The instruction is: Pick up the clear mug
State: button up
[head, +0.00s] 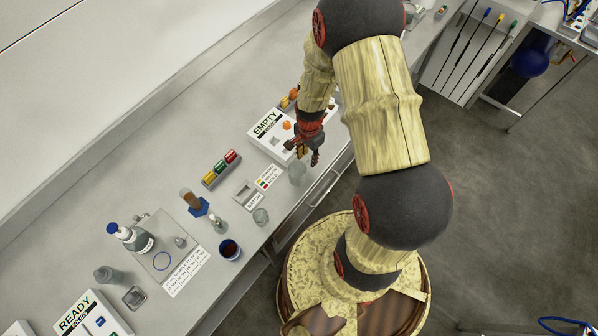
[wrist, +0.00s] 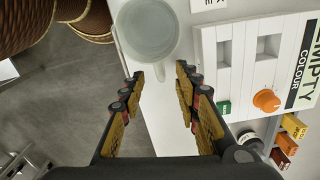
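The clear mug (head: 297,172) stands upright near the front edge of the grey bench in the head view. In the wrist view the mug (wrist: 150,32) is at the top, with its round rim cut by the frame edge and its handle (wrist: 152,70) pointing toward my fingers. My gripper (head: 305,156) is just beside the mug in the head view. In the wrist view my gripper (wrist: 159,78) has its fingers apart, with the handle near the gap between the fingertips. Nothing is held.
A white EMPTY panel (head: 267,124) with an orange knob (wrist: 266,101) lies beside the mug. A small glass (head: 261,216), a dark-filled cup (head: 229,249) and a block of coloured pieces (head: 222,168) stand further along the bench. The bench's front edge is close to the mug.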

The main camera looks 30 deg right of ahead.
aim_at(308, 161)
jog(key=shift+d+f, duration=0.1)
jog(key=shift+f, duration=1.8)
jog(key=shift+c, duration=0.9)
grip_shut()
